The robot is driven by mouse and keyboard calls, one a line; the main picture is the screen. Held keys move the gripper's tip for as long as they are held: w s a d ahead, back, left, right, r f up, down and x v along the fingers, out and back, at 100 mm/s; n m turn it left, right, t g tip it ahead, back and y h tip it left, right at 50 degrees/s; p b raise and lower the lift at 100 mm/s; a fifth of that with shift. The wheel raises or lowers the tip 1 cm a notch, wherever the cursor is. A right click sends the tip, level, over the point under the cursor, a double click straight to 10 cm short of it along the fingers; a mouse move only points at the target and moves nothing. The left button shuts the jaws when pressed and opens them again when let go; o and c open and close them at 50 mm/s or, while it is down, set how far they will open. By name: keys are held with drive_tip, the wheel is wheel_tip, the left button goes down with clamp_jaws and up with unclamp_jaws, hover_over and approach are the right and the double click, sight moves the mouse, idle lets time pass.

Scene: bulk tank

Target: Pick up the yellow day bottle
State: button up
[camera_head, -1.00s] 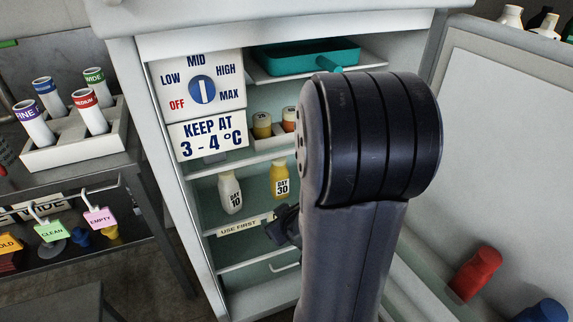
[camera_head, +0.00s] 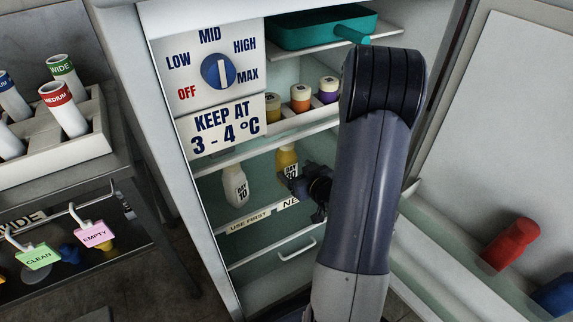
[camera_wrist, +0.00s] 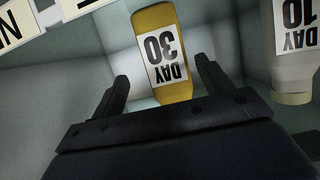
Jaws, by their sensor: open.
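The yellow day bottle (camera_head: 287,160), labelled DAY 30, stands on a shelf inside the open fridge, its lower part partly hidden by my gripper in the head view. In the wrist view the yellow bottle (camera_wrist: 160,55) appears upside down, between and just beyond the two fingers. My gripper (camera_wrist: 160,90) is open and empty, with one finger to each side of the bottle's line. In the head view my gripper (camera_head: 300,186) is close in front of the bottle; whether it touches cannot be told.
A white DAY 10 bottle (camera_head: 235,186) stands left of the yellow one, and also shows in the wrist view (camera_wrist: 293,50). Small capped jars (camera_head: 300,98) and a teal tray (camera_head: 320,28) sit on shelves above. The fridge door (camera_head: 490,110) is open at right.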

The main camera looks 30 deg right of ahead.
sight(291, 169)
drive_tip(key=x, duration=0.2)
drive_tip(key=a+b+x, duration=0.1)
drive_tip(key=x, duration=0.1)
drive_tip(key=shift+w, duration=0.1)
drive_tip(key=shift+w+f, duration=0.1)
drive_tip(key=shift+w, duration=0.5)
drive_tip(key=shift+d, duration=0.1)
drive_tip(key=shift+c, duration=0.4)
drive_tip(key=c, duration=1.2)
